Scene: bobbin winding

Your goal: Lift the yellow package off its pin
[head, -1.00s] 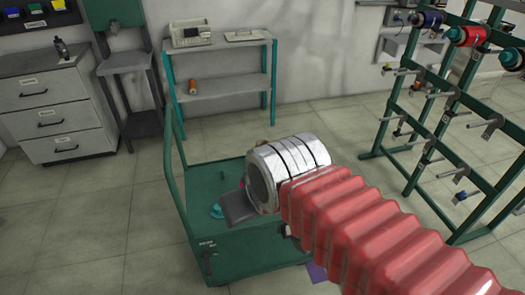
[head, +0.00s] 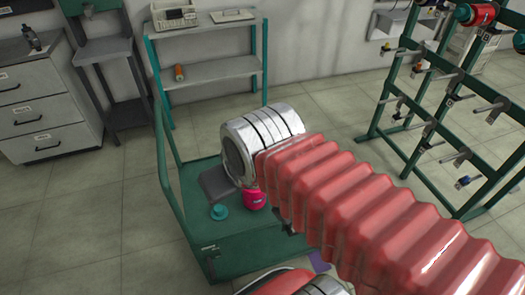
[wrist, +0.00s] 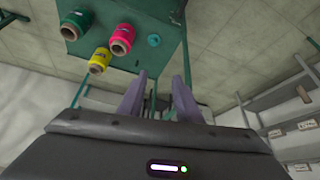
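The yellow package (wrist: 99,62) is a cone of yellow thread with a brown core end, at the upper left of the wrist view. In the head view the pink package (head: 254,200) shows on the cart, and my arm hides the yellow one. Whether the yellow package sits on a pin is not visible.
A teal round piece (head: 219,212) lies on the green cart (head: 185,195), which has a tall handle frame at left. A creel rack (head: 445,100) with pins stands at right. A shelf unit (head: 210,72) stands behind. Floor between cart and rack is clear.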

